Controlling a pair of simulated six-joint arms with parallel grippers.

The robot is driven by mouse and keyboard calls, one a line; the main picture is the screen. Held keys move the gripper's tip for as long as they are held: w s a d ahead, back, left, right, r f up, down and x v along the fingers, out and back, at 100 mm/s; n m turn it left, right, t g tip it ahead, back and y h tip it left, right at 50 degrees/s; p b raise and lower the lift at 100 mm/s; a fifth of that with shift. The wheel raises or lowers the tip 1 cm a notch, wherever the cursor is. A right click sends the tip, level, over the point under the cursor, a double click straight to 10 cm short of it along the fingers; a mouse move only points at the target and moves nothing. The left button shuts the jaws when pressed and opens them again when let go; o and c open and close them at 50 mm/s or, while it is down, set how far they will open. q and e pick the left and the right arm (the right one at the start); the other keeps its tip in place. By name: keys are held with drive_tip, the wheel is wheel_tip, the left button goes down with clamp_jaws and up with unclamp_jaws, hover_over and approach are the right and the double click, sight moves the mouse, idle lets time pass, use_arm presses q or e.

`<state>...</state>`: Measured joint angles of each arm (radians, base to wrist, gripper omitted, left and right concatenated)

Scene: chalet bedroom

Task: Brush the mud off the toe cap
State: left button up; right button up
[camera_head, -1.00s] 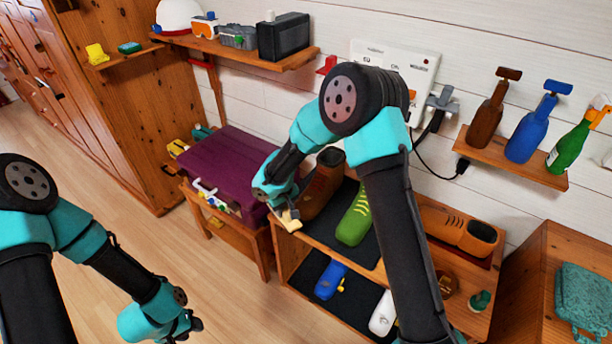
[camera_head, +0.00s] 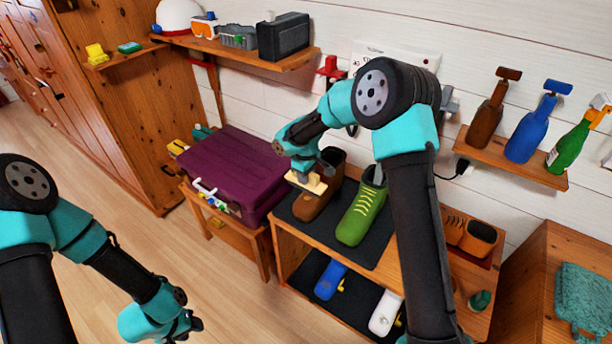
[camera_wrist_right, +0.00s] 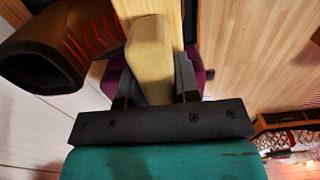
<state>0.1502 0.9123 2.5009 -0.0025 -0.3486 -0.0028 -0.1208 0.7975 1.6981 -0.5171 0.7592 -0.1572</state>
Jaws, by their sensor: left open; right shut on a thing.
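My right gripper (camera_head: 305,172) is shut on a pale wooden brush (camera_head: 308,184). In the right wrist view the brush (camera_wrist_right: 150,50) sits between the two fingers (camera_wrist_right: 153,92); its bristles are not clearly visible. A brown boot (camera_head: 312,208) stands on the dark mat on top of the shoe bench. The brush is over or just in front of this boot and hides part of it; I cannot tell whether they touch. The boot's open top and red laces show in the right wrist view (camera_wrist_right: 50,55). I cannot make out mud. My left gripper (camera_head: 190,327) is open and empty over the floor.
A green boot (camera_head: 362,214) stands right of the brown one. The bench (camera_head: 283,256) holds blue and white shoes below. A purple case (camera_head: 228,172) is at left, orange shoes (camera_head: 478,238) at right. Bottles stand on a wall shelf (camera_head: 510,165). The floor at left is clear.

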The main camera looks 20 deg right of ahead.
sight(306, 189)
drive_tip(key=shift+f, duration=3.15)
drive_tip(key=shift+d+f, duration=0.2)
drive_tip(key=shift+f, duration=0.75)
drive_tip(key=shift+w+d+r, duration=0.3)
drive_tip(key=shift+w+r, duration=0.05)
drive_tip(key=shift+c, duration=0.3)
drive_tip(key=shift+w+d+f, duration=0.25)
drive_tip(key=shift+w+d, duration=0.7)
drive_tip(key=shift+d, duration=0.25)
drive_tip(key=shift+s+a, duration=0.55)
drive_tip(key=shift+a, duration=0.35)
drive_tip(key=shift+s+a+f, duration=0.1)
drive_tip(key=shift+s+a, duration=0.65)
drive_tip(key=shift+a, duration=0.1)
drive_tip(key=shift+w, duration=0.5)
drive_tip(key=shift+w+d, duration=0.55)
drive_tip(key=shift+d, duration=0.2)
drive_tip(key=shift+w+d, duration=0.55)
drive_tip(key=shift+d, duration=0.15)
drive_tip(key=shift+s+a, duration=0.55)
drive_tip(key=shift+a, duration=0.35)
drive_tip(key=shift+s+a, duration=0.75)
drive_tip(key=shift+a, duration=0.1)
drive_tip(key=shift+d+r, duration=0.1)
drive_tip(key=shift+r, duration=4.05)
